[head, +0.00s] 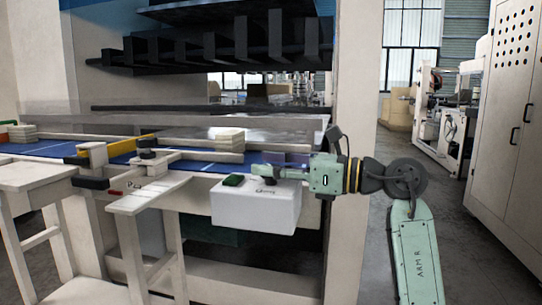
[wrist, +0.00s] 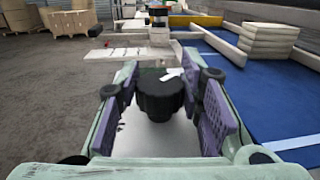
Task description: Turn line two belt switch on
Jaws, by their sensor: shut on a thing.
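The belt switch is a black ribbed rotary knob (wrist: 158,98) with a white pointer mark, on top of a white box (head: 255,208). In the wrist view the pointer is at the knob's far side, angled to the right. My gripper (head: 266,173) reaches in from the right, low over the box. In the head view the knob is mostly hidden by the fingers. A dark green patch (head: 233,180) lies on the box top, left of the gripper.
A blue belt (head: 198,164) with pale rails runs behind the box. Pale stacks (head: 230,138) stand on the line. A white bench-like stand (head: 150,195) is left of the box. A large machine frame rises behind; open floor lies to the right.

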